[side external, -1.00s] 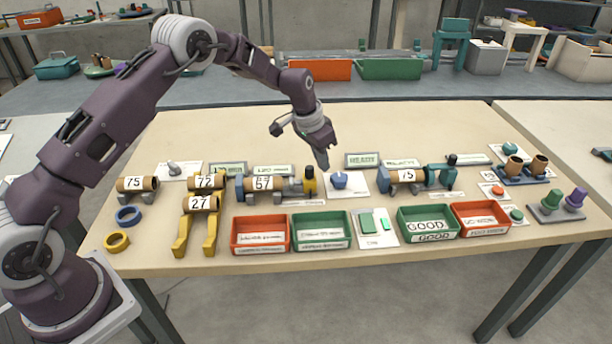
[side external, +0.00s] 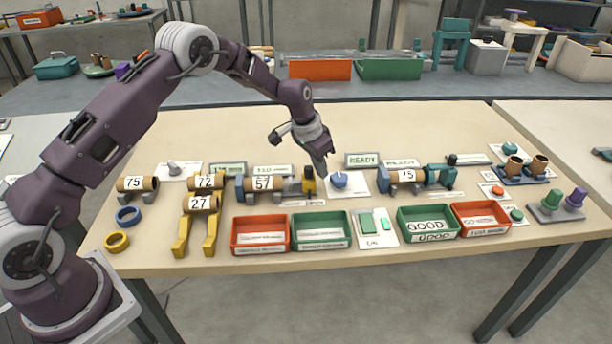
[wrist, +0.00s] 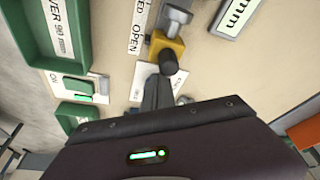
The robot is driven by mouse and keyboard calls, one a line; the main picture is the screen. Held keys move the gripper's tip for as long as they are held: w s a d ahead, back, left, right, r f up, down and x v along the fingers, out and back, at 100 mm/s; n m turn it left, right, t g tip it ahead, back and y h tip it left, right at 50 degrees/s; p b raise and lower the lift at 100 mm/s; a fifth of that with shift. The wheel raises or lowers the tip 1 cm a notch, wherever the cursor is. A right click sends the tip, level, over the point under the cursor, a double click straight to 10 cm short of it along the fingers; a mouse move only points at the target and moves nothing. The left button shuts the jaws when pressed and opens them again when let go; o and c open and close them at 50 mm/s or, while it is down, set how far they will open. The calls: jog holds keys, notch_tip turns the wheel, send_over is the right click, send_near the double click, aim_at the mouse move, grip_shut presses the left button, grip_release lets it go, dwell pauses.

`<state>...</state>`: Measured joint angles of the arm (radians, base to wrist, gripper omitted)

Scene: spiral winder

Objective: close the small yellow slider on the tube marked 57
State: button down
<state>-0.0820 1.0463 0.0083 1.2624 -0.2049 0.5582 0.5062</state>
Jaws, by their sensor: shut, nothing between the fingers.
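The tube marked 57 (side external: 262,184) lies in a blue-grey holder left of my gripper. At its right end is the small yellow slider (side external: 308,186) with a black knob on top. In the wrist view the slider (wrist: 163,43) sits beside a strip (wrist: 137,28) on which "OPEN" can be read; the strip's other word is cut off. My gripper (side external: 325,179) is shut and empty, pointing down just right of the slider. In the wrist view its fingertips (wrist: 155,80) are close to the black knob (wrist: 168,62); I cannot tell whether they touch.
A blue knob (side external: 339,180) on a white plate stands close right of my gripper. Orange (side external: 260,249) and green (side external: 321,244) bins stand in front.

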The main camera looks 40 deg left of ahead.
jog(key=shift+s+a+f, duration=0.1)
jog(key=shift+s+a, duration=0.55)
dwell(1.1)
jog(key=shift+w+d, duration=0.45)
notch_tip(320, 180, up, 7)
dwell(0.6)
jog(key=s+d+r+n+t, duration=0.1)
jog(key=s+d+r, duration=0.2)
jog(key=s+r, duration=1.65)
jog(key=s+n+t, duration=0.1)
jog(key=s+n, duration=0.1)
jog(key=s, duration=2.1)
jog(key=shift+s+f+y, duration=0.2)
jog(key=shift+f+y, duration=0.15)
jog(key=shift+y, duration=0.05)
